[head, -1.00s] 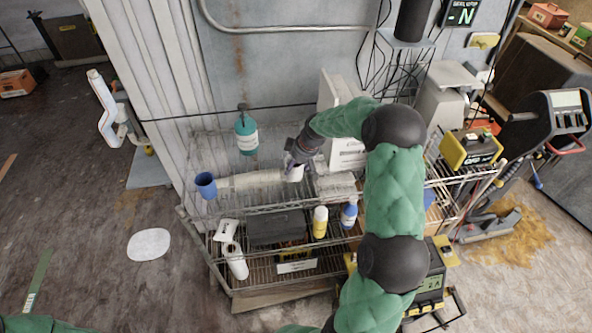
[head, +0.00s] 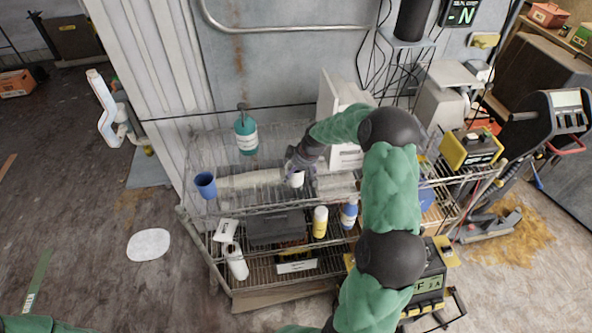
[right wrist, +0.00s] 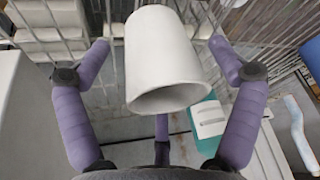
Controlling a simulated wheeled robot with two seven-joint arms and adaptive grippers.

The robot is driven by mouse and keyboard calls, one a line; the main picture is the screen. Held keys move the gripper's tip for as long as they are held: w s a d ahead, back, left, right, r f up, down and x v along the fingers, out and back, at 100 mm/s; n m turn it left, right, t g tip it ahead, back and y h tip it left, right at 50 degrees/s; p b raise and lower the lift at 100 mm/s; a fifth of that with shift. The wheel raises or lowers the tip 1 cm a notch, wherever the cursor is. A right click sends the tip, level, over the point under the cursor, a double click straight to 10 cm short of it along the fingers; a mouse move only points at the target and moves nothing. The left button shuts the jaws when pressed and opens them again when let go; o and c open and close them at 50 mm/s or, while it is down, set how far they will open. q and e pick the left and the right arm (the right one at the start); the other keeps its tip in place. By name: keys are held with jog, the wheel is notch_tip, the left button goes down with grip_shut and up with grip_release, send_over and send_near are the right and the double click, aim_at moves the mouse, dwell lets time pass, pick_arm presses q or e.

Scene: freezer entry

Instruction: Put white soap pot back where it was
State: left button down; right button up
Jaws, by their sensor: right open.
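The white soap pot (head: 297,179) is on the upper wire shelf of the rack (head: 252,207), right of the blue cup. In the right wrist view the pot (right wrist: 170,60) lies between the spread purple fingers, its rim toward the camera, with gaps on both sides. My right gripper (head: 296,166) is open around the pot's rear side in the head view. Whether a finger touches the pot cannot be told. My left gripper is out of view; only a green sleeve of my arm shows at the lower left.
A blue cup (head: 205,185) and a teal pump bottle (head: 246,135) are left of the pot. A white box (head: 345,155) stands close on the right. A yellow bottle (head: 320,222) and a blue bottle (head: 349,213) are on the lower shelf.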

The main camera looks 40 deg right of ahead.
jog(key=shift+r, duration=0.25)
jog(key=v, duration=1.1)
jog(key=shift+s+r+p, duration=0.2)
jog(key=shift+r+p, duration=0.15)
